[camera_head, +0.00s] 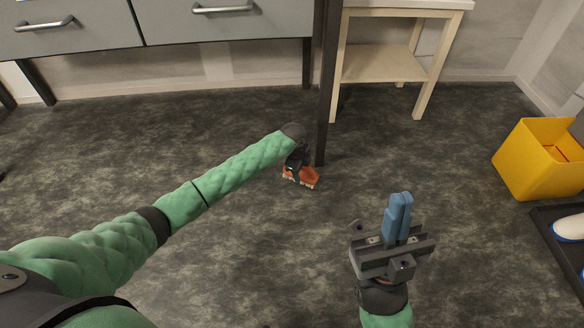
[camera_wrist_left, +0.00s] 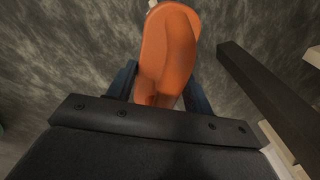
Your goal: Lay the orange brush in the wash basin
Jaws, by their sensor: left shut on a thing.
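The orange brush (camera_head: 302,177) is in my left gripper (camera_head: 297,162), near the dark post in the head view. In the left wrist view the orange brush (camera_wrist_left: 168,50) fills the space between the blue fingers of my left gripper (camera_wrist_left: 160,88), which is shut on it. Pale bristles show along the brush's lower edge in the head view. My right gripper (camera_head: 399,208) is at the lower right, its blue fingers together with nothing visible between them. I cannot make out a wash basin in either view.
A grey drawer bench (camera_head: 100,30) spans the back left. A dark post (camera_head: 327,90) stands close beside the brush. A cream side table (camera_head: 385,62) is behind it. A yellow bin (camera_head: 535,165) and a dark tray (camera_head: 545,225) are at right. Open floor lies between.

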